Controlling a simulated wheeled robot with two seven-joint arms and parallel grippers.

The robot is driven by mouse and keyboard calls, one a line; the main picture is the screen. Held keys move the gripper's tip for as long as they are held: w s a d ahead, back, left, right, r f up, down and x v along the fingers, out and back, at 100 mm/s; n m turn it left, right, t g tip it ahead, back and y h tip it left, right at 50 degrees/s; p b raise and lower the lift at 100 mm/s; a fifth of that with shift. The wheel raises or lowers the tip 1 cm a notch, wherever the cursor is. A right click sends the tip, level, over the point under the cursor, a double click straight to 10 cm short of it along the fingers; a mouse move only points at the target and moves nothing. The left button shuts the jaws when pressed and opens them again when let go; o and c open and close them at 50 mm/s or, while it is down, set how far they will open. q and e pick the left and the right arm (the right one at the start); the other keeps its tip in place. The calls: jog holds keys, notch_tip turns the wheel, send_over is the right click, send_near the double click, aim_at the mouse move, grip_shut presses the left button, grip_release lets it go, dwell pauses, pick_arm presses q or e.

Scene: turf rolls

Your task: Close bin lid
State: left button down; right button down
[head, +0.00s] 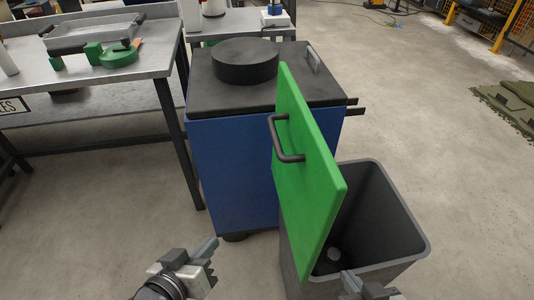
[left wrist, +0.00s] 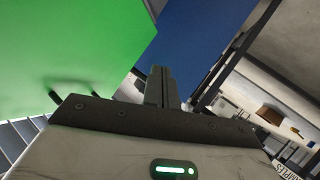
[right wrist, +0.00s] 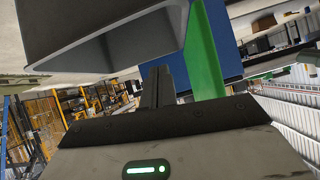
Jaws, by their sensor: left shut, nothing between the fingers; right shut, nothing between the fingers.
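The grey bin (head: 405,225) stands on the floor at the right of centre in the head view, its mouth open. Its green lid (head: 308,185) is hinged open and stands nearly upright at the left side of the bin, with a dark handle (head: 286,140) on its outer face. My left gripper (head: 212,245) is shut and empty, to the left of the lid and apart from it. The lid fills the upper left of the left wrist view (left wrist: 60,45). My right gripper (head: 352,280) is shut and empty at the bin's near side; the bin wall shows above it in the right wrist view (right wrist: 150,45). Whether it touches the bin is unclear.
A blue cabinet (head: 232,170) with a dark top and a round black disc (head: 245,60) stands right behind the lid. A metal workbench (head: 100,60) is at the left.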

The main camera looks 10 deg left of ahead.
pick_arm(q)
jog(key=w+r+n+t+h+b, duration=0.1)
jog(key=w+r+n+t+h, duration=0.15)
jog(key=r+n, duration=0.4)
jog(key=w+r+n+t+h, duration=0.1)
jog(key=r+n+t+h, duration=0.15)
jog(key=r+n, duration=0.35)
jog(key=w+d+r, duration=0.3)
jog(key=w+d, duration=0.5)
jog(key=w, duration=0.2)
jog(key=shift+d+g+p, duration=0.3)
jog(key=shift+g+p, duration=0.05)
jog(key=shift+g, duration=0.05)
jog(key=shift+m, duration=0.25)
